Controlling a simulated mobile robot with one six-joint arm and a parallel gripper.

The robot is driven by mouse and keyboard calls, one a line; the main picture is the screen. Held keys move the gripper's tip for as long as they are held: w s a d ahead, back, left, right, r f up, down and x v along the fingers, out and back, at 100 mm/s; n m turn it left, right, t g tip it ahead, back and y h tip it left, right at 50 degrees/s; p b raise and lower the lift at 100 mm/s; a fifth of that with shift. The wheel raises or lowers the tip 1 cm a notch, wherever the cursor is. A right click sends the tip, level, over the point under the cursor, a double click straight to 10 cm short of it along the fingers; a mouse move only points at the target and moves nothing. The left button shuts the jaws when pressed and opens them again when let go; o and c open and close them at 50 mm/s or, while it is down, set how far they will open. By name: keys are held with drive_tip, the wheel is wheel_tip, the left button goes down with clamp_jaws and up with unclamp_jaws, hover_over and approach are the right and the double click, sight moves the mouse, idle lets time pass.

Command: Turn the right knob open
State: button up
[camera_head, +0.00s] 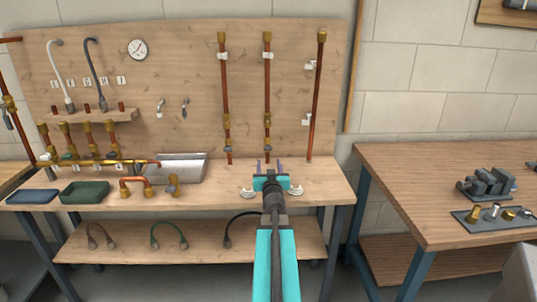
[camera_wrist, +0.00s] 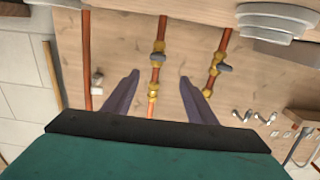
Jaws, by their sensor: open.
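Two upright copper pipes on the wooden back panel carry brass valves with small grey knobs. The right knob (camera_head: 267,149) is on the middle of three pipes, low down. It also shows in the wrist view (camera_wrist: 158,47), which looks upside down. The left knob (camera_head: 228,149) is on the pipe to its left and shows on the right in the wrist view (camera_wrist: 224,68). My gripper (camera_head: 270,165) is open and empty, in front of and below the right knob. In the wrist view its fingers (camera_wrist: 160,77) stand either side of the middle pipe, apart from it.
A third copper pipe (camera_head: 316,100) without a visible knob stands to the right. White stacked discs (camera_head: 296,189) lie on the bench beside my gripper. A metal sink (camera_head: 176,168) is to the left. A second bench (camera_head: 430,170) stands at right.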

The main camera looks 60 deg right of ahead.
sight(268, 148)
drive_tip(key=shift+s+d, duration=0.1)
drive_tip(key=shift+s, duration=0.05)
drive_tip(key=shift+d, duration=0.2)
drive_tip(key=shift+x, duration=6.8)
drive_tip(key=shift+s, duration=0.1)
drive_tip(key=c, duration=1.1)
